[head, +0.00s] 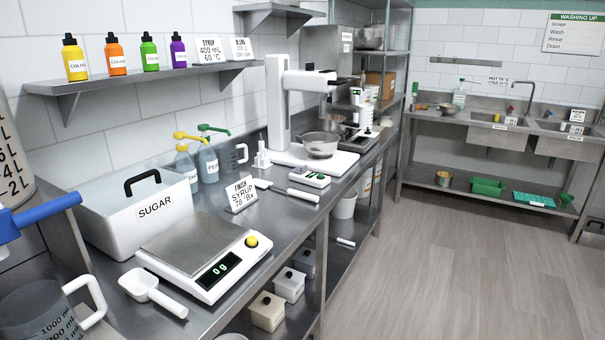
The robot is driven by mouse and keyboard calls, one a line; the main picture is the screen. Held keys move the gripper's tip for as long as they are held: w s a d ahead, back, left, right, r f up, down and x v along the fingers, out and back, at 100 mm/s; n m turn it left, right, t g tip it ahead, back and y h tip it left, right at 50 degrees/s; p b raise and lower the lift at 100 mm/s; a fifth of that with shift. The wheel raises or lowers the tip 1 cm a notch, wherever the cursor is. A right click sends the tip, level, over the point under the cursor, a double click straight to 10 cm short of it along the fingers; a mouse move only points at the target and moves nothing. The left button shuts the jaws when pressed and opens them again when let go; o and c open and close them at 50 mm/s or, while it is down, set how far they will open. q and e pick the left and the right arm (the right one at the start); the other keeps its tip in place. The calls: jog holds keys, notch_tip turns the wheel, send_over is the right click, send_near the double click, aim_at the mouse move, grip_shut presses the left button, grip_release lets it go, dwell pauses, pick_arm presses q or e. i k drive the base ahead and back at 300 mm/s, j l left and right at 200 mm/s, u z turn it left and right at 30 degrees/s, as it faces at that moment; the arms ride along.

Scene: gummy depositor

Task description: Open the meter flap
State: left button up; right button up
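No part labelled as a meter flap can be made out. A small white and green device with a display (312,179), possibly the meter, lies on the steel counter (285,226) in front of the white stand machine. Its flap, if it has one, is too small to tell open from shut. A white handheld tool (303,195) lies just in front of it. A sign reading "FINISH SYRUP 78 °Bx" (241,194) stands to its left. Neither of my grippers is in view.
A scale (210,285) reading 0 g, a white scoop (152,291) and a SUGAR bin (110,218) crowd the near counter. A stand machine with a pot (320,144) is behind the device. The floor (440,250) on the right is clear.

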aim_at(300, 170)
jog(key=i+l, duration=0.25)
jog(key=i, duration=0.25)
jog(key=i+l+z, duration=0.15)
jog(key=i+l, duration=0.15)
jog(key=i, duration=0.2)
